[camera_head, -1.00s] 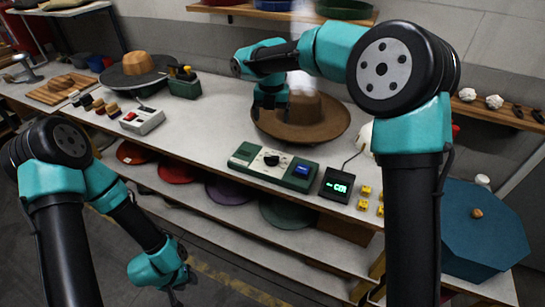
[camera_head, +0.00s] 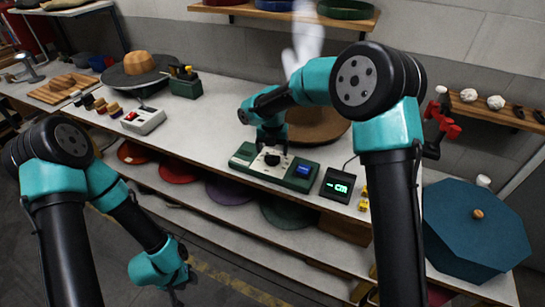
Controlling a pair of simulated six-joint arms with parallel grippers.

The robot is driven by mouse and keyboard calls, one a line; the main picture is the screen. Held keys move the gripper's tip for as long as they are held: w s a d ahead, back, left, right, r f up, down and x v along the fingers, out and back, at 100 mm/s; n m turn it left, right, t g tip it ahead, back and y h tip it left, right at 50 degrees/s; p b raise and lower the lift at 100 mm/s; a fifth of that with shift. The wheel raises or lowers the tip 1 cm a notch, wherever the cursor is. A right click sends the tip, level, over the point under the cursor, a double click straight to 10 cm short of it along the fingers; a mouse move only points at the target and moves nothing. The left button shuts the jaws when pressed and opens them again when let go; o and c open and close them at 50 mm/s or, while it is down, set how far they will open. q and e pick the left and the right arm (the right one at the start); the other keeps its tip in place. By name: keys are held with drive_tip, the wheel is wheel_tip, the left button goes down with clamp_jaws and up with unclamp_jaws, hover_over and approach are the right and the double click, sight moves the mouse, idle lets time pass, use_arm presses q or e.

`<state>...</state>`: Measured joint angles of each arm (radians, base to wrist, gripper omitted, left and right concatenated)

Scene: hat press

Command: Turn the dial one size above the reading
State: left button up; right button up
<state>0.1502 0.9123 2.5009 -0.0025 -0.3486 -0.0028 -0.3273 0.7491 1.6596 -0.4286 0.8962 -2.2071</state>
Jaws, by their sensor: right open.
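A green control box (camera_head: 240,159) sits on the bench with a black dial (camera_head: 272,159) on a pale plate and a blue button (camera_head: 303,171) to its right. A small black display (camera_head: 336,186) beside it shows green characters too small to read surely. My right gripper (camera_head: 272,149) is open and points down just above the dial; I cannot tell whether the fingers touch it. My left gripper (camera_head: 174,295) hangs low in front of the bench, away from the box; its jaws are too small and dark to judge.
A brown hat (camera_head: 318,126) stands behind the box, partly hidden by my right arm. A grey box with a red button (camera_head: 143,120) lies to the left. Yellow pieces (camera_head: 364,198) lie right of the display. A blue octagonal box (camera_head: 474,232) is at the right.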

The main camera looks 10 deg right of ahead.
sight(273, 156)
drive_tip(key=shift+f, duration=2.1)
drive_tip(key=shift+c, duration=0.2)
drive_tip(key=c, duration=0.9)
